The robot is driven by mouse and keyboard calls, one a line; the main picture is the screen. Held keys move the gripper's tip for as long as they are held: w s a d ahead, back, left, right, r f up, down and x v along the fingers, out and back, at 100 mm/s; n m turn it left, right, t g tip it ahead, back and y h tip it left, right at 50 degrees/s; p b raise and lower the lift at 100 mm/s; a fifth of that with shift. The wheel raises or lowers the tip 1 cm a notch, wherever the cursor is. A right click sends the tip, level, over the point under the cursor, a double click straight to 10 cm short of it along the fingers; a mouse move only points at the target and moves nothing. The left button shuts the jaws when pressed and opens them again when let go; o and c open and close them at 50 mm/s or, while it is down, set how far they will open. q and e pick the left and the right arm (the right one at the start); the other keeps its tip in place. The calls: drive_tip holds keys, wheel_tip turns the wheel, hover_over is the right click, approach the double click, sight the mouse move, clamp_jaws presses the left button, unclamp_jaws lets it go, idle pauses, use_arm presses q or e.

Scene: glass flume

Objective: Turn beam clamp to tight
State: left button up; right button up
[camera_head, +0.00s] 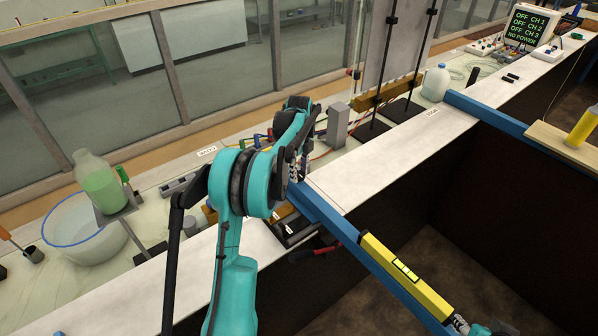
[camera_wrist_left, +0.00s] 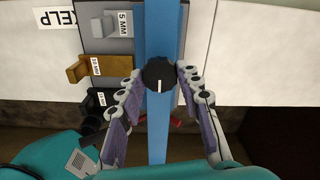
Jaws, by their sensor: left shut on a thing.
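The beam clamp shows in the left wrist view as a round black knob (camera_wrist_left: 158,72) with a white mark line, on top of the blue beam (camera_wrist_left: 157,140). The line lies along the beam, toward the bottom of the picture. My left gripper (camera_wrist_left: 160,78) is shut on the knob, one finger on each side. In the head view my left gripper (camera_head: 296,172) is over the near blue beam (camera_head: 335,222), and my arm hides the knob. Part of my right gripper (camera_head: 462,324) shows at the bottom edge; its fingers are not clear.
A yellow spirit level (camera_head: 405,272) lies on the blue beam. A block rack (camera_wrist_left: 105,35) labelled in MM sits beside the beam. A red-handled object (camera_head: 315,252) is below the beam.

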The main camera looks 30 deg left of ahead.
sight(299, 174)
use_arm(q)
drive_tip(key=shift+r, duration=0.1)
drive_tip(key=o, duration=1.2)
drive_tip(key=shift+c, duration=0.2)
wheel_tip(299, 174, up, 12)
